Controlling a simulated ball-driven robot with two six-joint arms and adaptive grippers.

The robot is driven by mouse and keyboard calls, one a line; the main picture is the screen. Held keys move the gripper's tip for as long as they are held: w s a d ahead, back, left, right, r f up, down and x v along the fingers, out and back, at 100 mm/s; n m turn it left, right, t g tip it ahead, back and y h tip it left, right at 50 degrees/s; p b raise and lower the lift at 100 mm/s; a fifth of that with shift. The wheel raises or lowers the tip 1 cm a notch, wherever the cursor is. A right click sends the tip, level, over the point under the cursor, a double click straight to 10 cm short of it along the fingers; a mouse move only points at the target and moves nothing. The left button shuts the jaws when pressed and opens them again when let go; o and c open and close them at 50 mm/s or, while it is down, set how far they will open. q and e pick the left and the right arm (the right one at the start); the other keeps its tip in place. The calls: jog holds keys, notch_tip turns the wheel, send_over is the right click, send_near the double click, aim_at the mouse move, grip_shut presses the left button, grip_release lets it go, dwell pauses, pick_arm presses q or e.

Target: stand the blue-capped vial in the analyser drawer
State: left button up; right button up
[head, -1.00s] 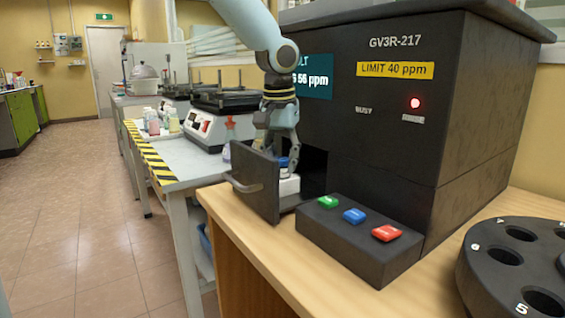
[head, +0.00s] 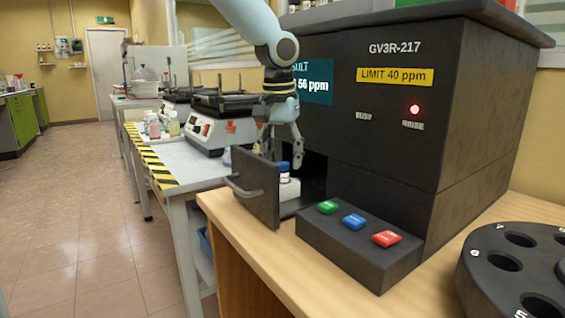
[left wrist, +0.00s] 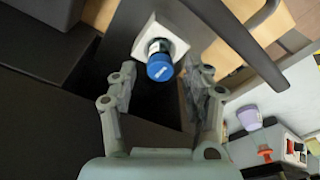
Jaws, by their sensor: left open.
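The blue-capped vial (head: 284,172) stands upright in the white holder (head: 289,188) of the analyser drawer, partly behind the drawer front (head: 254,188). In the left wrist view the vial's blue cap (left wrist: 160,68) shows from above, with the white holder (left wrist: 176,43) around the vial. The drawer is pulled out of the black analyser (head: 400,110). My left gripper (head: 283,158) is open and above the cap, apart from it. In the left wrist view its fingers (left wrist: 160,88) are spread, with nothing between the tips. My right gripper is not in view.
A button box with green, blue and red (head: 387,239) buttons sits in front of the analyser. A black numbered carousel (head: 510,265) stands at the right. The drawer handle (head: 243,188) sticks out at the left. Wooden bench top is clear in front.

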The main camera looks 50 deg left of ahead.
pick_arm(q)
notch_tip(320, 180, up, 10)
jog(key=s+p, duration=0.1)
jog(key=p, duration=0.1)
jog(key=shift+d, duration=0.3)
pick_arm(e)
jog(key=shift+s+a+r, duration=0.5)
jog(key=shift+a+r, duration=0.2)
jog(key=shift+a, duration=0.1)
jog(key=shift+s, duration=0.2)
pick_arm(q)
jog(key=shift+s, duration=0.1)
